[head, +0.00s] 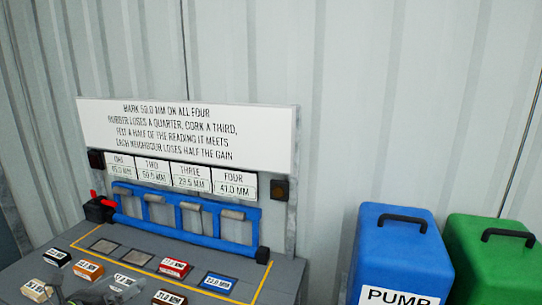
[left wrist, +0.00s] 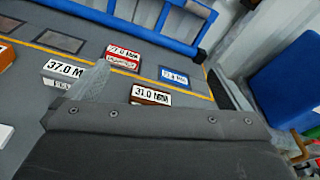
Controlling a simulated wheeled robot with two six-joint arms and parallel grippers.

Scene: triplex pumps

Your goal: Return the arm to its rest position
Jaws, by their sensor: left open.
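My left gripper (head: 88,294) shows at the bottom left of the head view, low over the front of the grey bench (head: 205,262). In the left wrist view its two grey fingers stand wide apart (left wrist: 160,86), with nothing held between them. Labelled blocks lie beyond and beside the fingers: a red one (left wrist: 123,58), a brown one (left wrist: 150,95) and a white-labelled one (left wrist: 63,71). Much of the left arm is outside the head view. My right gripper is not in view.
A blue frame (head: 190,215) with a red-handled lever (head: 98,205) stands behind the blocks. A white sign (head: 190,135) and several readout plates rise behind it. A blue pump box (head: 400,255) and a green box (head: 495,260) stand at the right.

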